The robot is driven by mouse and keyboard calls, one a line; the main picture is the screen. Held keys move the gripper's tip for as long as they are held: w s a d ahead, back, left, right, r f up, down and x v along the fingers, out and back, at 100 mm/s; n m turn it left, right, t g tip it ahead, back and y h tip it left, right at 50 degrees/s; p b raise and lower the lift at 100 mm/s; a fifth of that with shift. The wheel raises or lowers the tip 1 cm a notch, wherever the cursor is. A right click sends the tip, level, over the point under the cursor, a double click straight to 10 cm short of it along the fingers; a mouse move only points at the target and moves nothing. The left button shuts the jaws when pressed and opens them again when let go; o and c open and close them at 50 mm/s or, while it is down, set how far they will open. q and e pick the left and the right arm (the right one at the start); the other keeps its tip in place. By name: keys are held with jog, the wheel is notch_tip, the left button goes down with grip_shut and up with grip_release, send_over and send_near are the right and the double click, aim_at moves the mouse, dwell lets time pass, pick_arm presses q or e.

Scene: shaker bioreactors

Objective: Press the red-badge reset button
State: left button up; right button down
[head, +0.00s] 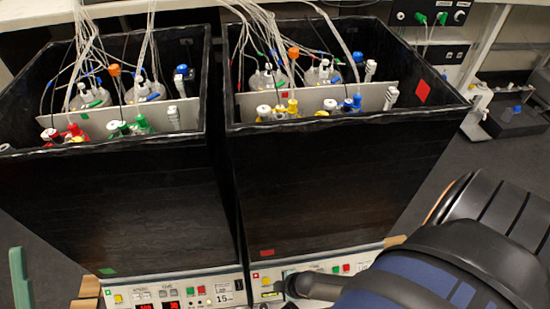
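Two tall black shaker boxes stand side by side. The right box (330,185) carries a red badge (267,252) low on its front and a red diamond (422,92) inside its right wall. Its control panel (365,260) has a yellow button (266,281), a green button (336,270) and a red button (347,268). I cannot read which one is labelled reset. My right arm comes in from the lower right. The dark tip of my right gripper (286,287) is at this panel, just right of the yellow button; contact and finger opening cannot be told. My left gripper is not in view.
The left box (110,200) has a green badge (107,271) and a similar panel (170,290) close by. Flasks with coloured caps and tubing fill both boxes. A green object (20,279) stands at the far left. A dark device (515,121) sits at the right.

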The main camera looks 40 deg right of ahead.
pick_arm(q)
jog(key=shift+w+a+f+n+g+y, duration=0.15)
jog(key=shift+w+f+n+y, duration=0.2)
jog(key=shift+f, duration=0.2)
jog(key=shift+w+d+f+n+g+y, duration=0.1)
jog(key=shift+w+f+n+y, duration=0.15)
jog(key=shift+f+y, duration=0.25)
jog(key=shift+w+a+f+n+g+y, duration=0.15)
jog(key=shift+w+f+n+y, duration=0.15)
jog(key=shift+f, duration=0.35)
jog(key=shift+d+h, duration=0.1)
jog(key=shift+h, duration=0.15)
